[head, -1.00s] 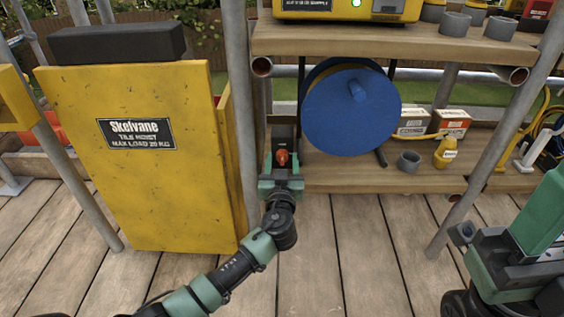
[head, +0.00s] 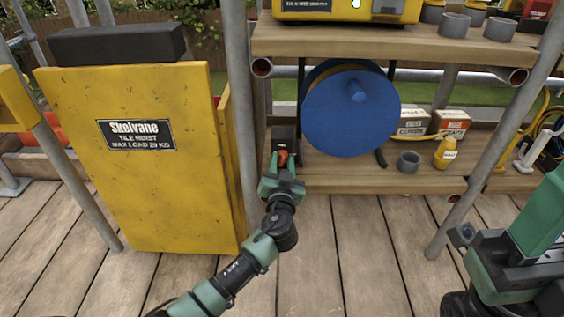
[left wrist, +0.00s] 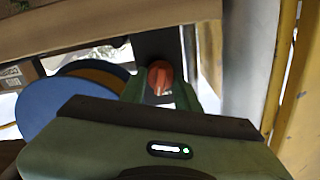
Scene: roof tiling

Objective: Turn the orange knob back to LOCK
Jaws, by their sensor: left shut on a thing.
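The orange knob (head: 282,157) sits on a dark box (head: 284,133) at the left end of the lower shelf, beside the scaffold pole. My left gripper (head: 282,160) is at the knob, with its fingers shut on either side of it. In the left wrist view the orange knob (left wrist: 160,77) shows between the two green fingers of my left gripper (left wrist: 160,88). The LOCK marking cannot be read in either view, so the knob's setting is unclear. My right arm shows at the lower right, but I see no right gripper fingers.
A blue reel (head: 350,110) stands just right of the dark box. The yellow hoist panel (head: 135,190) and a grey pole (head: 240,100) stand close on the left. The wooden shelf (head: 330,180) runs right with a grey ring, a yellow bottle and small boxes.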

